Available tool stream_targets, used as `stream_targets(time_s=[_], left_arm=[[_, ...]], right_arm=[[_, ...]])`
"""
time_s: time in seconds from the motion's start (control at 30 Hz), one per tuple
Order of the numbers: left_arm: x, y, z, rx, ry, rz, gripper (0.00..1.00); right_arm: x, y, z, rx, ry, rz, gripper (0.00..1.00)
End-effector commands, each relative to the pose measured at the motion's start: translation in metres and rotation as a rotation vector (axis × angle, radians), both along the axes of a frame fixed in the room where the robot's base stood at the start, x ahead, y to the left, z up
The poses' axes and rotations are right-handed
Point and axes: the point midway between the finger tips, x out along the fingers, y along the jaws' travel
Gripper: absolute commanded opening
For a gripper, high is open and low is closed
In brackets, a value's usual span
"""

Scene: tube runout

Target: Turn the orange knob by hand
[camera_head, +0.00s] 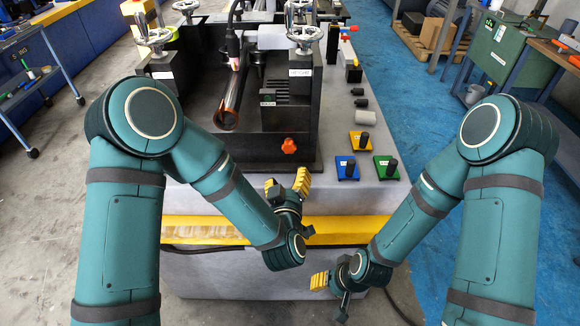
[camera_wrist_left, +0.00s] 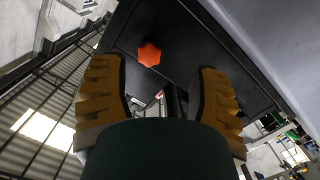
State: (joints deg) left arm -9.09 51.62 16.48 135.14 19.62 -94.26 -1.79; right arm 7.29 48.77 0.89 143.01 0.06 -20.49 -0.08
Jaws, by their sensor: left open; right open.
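The orange knob (camera_head: 289,146) sits on the front face of the black machine housing. In the left wrist view the knob (camera_wrist_left: 149,55) shows as a lobed orange shape on the black panel, between and beyond the fingertips. My left gripper (camera_head: 287,184) is open and empty, in front of and below the knob, apart from it. Its two yellow ribbed fingers frame the knob in the left wrist view (camera_wrist_left: 158,90). My right gripper (camera_head: 331,282) is low at the front right of the machine, away from the knob. Its fingers are partly hidden.
Blue (camera_head: 347,167), green (camera_head: 386,167) and orange (camera_head: 362,141) plates with black knobs stand right of the housing. A copper-coloured tube (camera_head: 231,100) lies inside the machine. A yellow edge (camera_head: 205,230) runs along the machine's front. Blue floor (camera_head: 400,100) is open at the right.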

Motion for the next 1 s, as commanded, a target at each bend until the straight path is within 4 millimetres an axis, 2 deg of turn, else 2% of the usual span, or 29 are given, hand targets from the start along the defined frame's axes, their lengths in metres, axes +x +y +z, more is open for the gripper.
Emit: stream_targets(time_s=[0.13,0.37,1.0], left_arm=[[-0.001,-0.003,0.018,-0.009,-0.073,0.037,0.62],[0.01,-0.003,0.021,-0.012,-0.084,0.045,0.62],[0.079,-0.003,0.021,-0.012,-0.084,0.043,0.62]], right_arm=[[0.0,0.0,0.0,0.0,0.0,0.0,0.47],[-0.001,0.0,0.004,0.0,0.002,0.001,0.47],[-0.005,0.001,0.027,0.003,0.013,0.003,0.47]])
